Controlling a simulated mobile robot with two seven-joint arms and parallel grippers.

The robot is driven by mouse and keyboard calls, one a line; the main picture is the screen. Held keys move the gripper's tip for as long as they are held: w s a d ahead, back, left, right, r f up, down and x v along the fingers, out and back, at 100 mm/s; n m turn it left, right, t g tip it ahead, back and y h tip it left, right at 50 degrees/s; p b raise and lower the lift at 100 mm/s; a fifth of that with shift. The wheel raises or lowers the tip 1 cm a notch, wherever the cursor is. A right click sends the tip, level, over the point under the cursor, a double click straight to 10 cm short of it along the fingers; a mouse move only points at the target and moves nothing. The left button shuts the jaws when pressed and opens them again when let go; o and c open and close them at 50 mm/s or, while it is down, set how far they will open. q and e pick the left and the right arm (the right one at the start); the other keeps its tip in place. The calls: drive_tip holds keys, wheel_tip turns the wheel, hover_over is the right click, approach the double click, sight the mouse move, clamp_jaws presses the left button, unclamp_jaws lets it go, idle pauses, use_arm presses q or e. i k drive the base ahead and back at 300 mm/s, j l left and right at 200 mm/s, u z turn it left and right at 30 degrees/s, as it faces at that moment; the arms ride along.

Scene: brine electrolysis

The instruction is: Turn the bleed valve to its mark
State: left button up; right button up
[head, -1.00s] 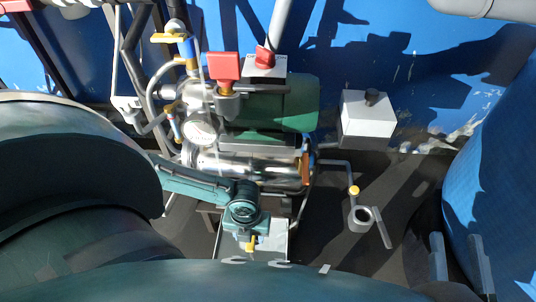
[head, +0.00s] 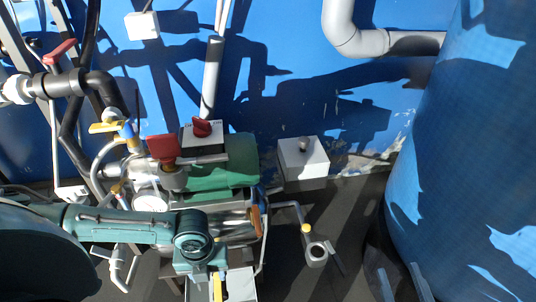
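Several valve-like handles show, and I cannot tell which is the bleed valve; no mark is legible. A yellow lever (head: 104,127) on a blue body is left of the green motor (head: 222,176). An orange handle (head: 256,221) is at the pump's right end. A small yellow fitting (head: 306,228) sits on a thin pipe above a grey cup (head: 316,253). My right gripper (head: 402,283) shows two separated fingers at the bottom right, open and apart from these handles. My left arm crosses in front of the pump to its wrist (head: 193,243); its fingers cannot be made out.
A red knob (head: 202,127) tops a white box, with a red block (head: 162,148) beside it. A red lever (head: 60,51) is on black pipes. A grey box (head: 303,158) stands by the blue wall. A large blue tank (head: 460,150) bounds the right. Dark floor lies between.

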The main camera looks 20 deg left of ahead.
sight(108, 124)
drive_tip(key=k, duration=1)
